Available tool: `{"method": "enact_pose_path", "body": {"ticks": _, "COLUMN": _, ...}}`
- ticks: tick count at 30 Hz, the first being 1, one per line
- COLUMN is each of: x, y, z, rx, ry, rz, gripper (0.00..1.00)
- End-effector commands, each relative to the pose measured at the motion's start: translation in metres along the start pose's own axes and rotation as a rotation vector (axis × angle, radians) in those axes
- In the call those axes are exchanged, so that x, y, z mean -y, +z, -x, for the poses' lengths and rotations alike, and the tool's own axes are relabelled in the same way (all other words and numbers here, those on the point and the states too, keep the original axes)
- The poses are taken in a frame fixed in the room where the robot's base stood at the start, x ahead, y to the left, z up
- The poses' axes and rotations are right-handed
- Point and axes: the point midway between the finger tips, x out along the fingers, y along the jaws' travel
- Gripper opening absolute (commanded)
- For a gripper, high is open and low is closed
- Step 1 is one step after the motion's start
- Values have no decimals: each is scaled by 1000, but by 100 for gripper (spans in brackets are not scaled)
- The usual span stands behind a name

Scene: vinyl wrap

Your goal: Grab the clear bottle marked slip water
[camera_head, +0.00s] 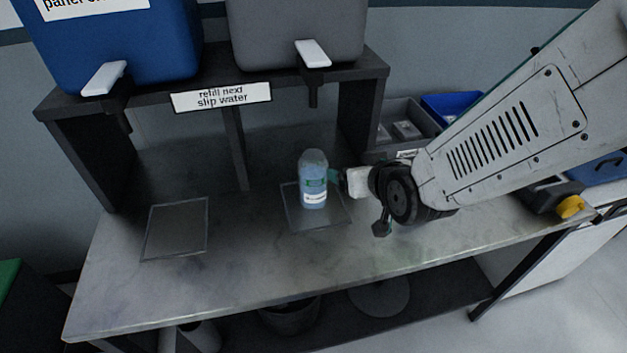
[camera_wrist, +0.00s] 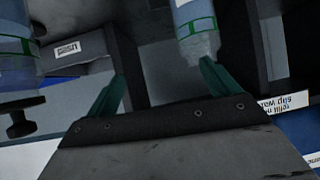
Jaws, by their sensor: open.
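The clear bottle (camera_head: 313,184) with a bluish tint, a green band and a white label stands upright on a thin square tray (camera_head: 333,216) below the grey dispenser. The label is too small to read. My gripper (camera_head: 334,176) is just right of the bottle, its green fingertip close to it. In the wrist view a green-banded clear bottle (camera_wrist: 195,30) shows at the top, its end near the right green finger. My gripper (camera_wrist: 162,85) is open with nothing held between its fingers. Whether finger and bottle touch, I cannot tell.
A second clear, green-banded container (camera_wrist: 15,55) shows at the wrist view's left edge. A blue dispenser (camera_head: 120,40) and grey dispenser (camera_head: 290,35) sit on the dark shelf (camera_head: 84,150). An empty tray (camera_head: 175,229) lies left. Grey bins (camera_head: 405,125) stand behind my arm.

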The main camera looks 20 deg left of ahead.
Motion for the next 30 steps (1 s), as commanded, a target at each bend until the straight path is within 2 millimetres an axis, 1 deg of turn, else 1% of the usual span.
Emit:
{"method": "enact_pose_path", "body": {"ticks": 1, "x": 19, "y": 7, "z": -11, "rx": -32, "ry": -23, "rz": 20, "gripper": 88}}
{"method": "enact_pose_path", "body": {"ticks": 3, "x": 36, "y": 11, "z": -20, "rx": -81, "ry": -43, "rz": 38, "gripper": 88}}
{"method": "enact_pose_path", "body": {"ticks": 7, "x": 56, "y": 14, "z": -28, "rx": -141, "ry": -66, "rz": 57, "gripper": 88}}
{"method": "enact_pose_path", "body": {"ticks": 11, "x": 62, "y": 13, "z": -38, "rx": -160, "ry": -70, "rz": 61, "gripper": 88}}
{"method": "enact_pose_path", "body": {"ticks": 17, "x": 63, "y": 8, "z": -60, "rx": -161, "ry": -70, "rz": 60, "gripper": 88}}
{"method": "enact_pose_path", "body": {"ticks": 24, "x": 68, "y": 2, "z": -95, "rx": -160, "ry": -69, "rz": 60, "gripper": 88}}
{"method": "enact_pose_path", "body": {"ticks": 27, "x": 68, "y": 1, "z": -103, "rx": -160, "ry": -69, "rz": 60, "gripper": 88}}
{"method": "enact_pose_path", "body": {"ticks": 30, "x": 68, "y": 0, "z": -106, "rx": -160, "ry": -69, "rz": 60, "gripper": 88}}
